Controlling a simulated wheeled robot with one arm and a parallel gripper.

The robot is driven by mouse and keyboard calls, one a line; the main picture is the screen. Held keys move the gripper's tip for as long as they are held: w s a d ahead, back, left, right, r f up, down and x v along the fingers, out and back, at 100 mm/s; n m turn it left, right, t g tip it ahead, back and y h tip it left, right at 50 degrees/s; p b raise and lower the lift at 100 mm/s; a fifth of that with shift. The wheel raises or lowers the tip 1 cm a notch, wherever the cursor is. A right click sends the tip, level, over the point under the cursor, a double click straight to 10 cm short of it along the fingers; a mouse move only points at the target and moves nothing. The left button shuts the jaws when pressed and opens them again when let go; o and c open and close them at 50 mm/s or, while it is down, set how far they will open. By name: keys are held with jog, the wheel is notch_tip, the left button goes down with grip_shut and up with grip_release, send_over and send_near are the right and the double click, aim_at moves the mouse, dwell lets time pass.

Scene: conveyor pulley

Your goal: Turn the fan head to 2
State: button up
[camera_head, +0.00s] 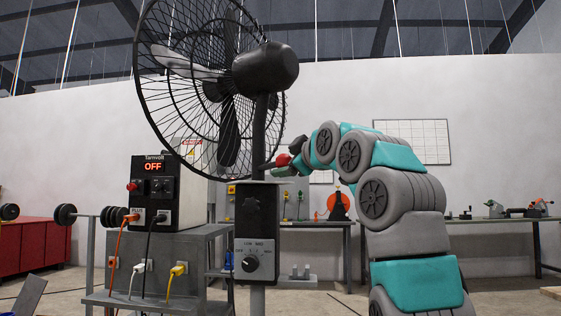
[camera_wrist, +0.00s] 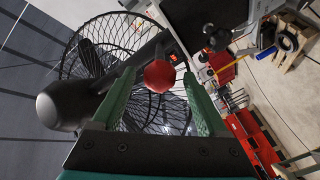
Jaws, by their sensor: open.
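The black fan head (camera_head: 265,68) with its round wire cage stands on a pole in the head view, cage toward the left and back. In the wrist view the fan head (camera_wrist: 70,103) lies at the left, tilted. A red ball knob (camera_head: 283,160) sits to the right of the pole. In the wrist view the red knob (camera_wrist: 160,76) appears between the two green fingers, with gaps on both sides. My gripper (camera_wrist: 158,72) is open around or just short of it; depth is unclear. It also shows in the head view (camera_head: 295,163). No 2 mark for the head is readable.
A control box (camera_head: 257,225) with a dial (camera_head: 250,263) is on the fan's pole. A power unit reading OFF (camera_head: 153,175) stands on a grey table at left, with cables. A workbench (camera_head: 500,221) runs along the right wall.

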jog(key=x, duration=0.1)
jog(key=p+x, duration=0.1)
jog(key=x, duration=0.1)
jog(key=shift+r, duration=0.25)
jog(key=shift+w+a+f+p, duration=0.2)
jog(key=shift+w+a+p, duration=0.2)
jog(key=shift+w, duration=0.25)
grip_shut()
dwell(0.3)
